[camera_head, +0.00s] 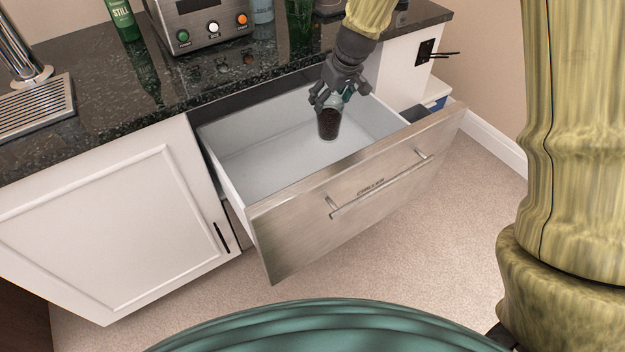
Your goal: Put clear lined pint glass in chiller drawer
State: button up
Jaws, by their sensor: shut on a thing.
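The chiller drawer (365,185) is pulled open; its front is brushed steel with a bar handle, and its inside (270,150) is white and looks empty apart from the held glass. My gripper (334,98) reaches down from the top, over the right part of the open drawer. It is shut on a pint glass (328,124), which hangs upright below the fingers and looks dark in its lower part. The fingers hide its upper part. I cannot tell whether its base touches the drawer floor.
The black stone counter (90,110) runs behind the drawer. On it stand a metal appliance with coloured buttons (205,25), a green bottle (122,18) and a drip tray (38,108). A white cabinet door (110,220) is left of the drawer. Carpet (400,255) in front is clear.

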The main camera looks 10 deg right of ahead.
aim_at(341, 111)
jog(key=f+b, duration=0.1)
jog(key=w+f+b, duration=0.1)
jog(key=f, duration=0.1)
jog(key=d+f+b, duration=0.1)
jog(key=shift+w+f, duration=0.25)
jog(key=shift+w, duration=0.1)
jog(key=shift+w+f+b, duration=0.1)
jog(key=shift+f+b, duration=0.7)
jog(key=shift+f, duration=4.2)
jog(key=shift+a, duration=0.1)
jog(key=o, duration=2)
jog(key=shift+f, duration=0.1)
jog(key=shift+c, duration=0.2)
jog(key=p+v, duration=0.1)
jog(key=v, duration=1.1)
